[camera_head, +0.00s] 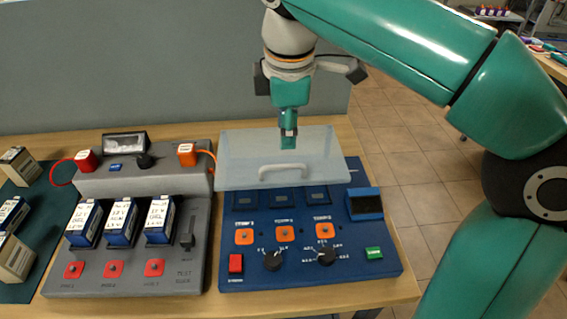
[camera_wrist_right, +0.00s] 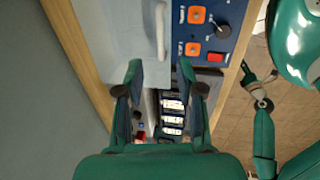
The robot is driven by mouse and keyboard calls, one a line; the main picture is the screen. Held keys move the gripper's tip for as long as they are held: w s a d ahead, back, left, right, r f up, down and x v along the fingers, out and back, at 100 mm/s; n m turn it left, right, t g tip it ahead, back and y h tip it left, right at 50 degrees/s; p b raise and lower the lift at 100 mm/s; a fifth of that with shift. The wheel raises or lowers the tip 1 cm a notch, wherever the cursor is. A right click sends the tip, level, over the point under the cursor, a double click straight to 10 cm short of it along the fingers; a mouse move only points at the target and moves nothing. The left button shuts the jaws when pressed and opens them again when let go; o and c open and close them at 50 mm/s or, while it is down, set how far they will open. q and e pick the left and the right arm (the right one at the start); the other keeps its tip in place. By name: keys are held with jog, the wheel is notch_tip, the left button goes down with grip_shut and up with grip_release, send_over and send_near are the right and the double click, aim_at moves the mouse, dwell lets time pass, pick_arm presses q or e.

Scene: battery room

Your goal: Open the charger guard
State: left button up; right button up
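The charger (camera_head: 391,247) is a blue panel in the middle of the bench. Its guard (camera_head: 240,160) is a pale see-through cover over the rear part, with a white bar handle (camera_head: 287,172) near its front edge. I cannot tell whether it is raised at all. My right gripper (camera_head: 288,140) points down above the guard, behind the handle, and looks empty. In the right wrist view its fingers (camera_wrist_right: 160,82) are spread apart, with the handle (camera_wrist_right: 160,31) ahead of them. I cannot tell whether a fingertip touches the guard.
A grey test rack (camera_head: 190,272) with several batteries stands directly left of the charger. An orange plug (camera_head: 187,154) with a cable sits close to the guard's left edge. More batteries lie on a dark mat (camera_head: 52,208) at far left. A wall rises behind the bench.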

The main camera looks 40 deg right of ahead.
aim_at(285, 166)
jog(key=f, duration=0.3)
jog(key=w+f+b, duration=0.1)
jog(key=f, duration=0.2)
jog(key=d+f, duration=0.1)
jog(key=f, duration=0.2)
jog(key=shift+w+f, duration=0.2)
jog(key=shift+f, duration=0.1)
grip_shut()
jog(key=shift+a, duration=0.1)
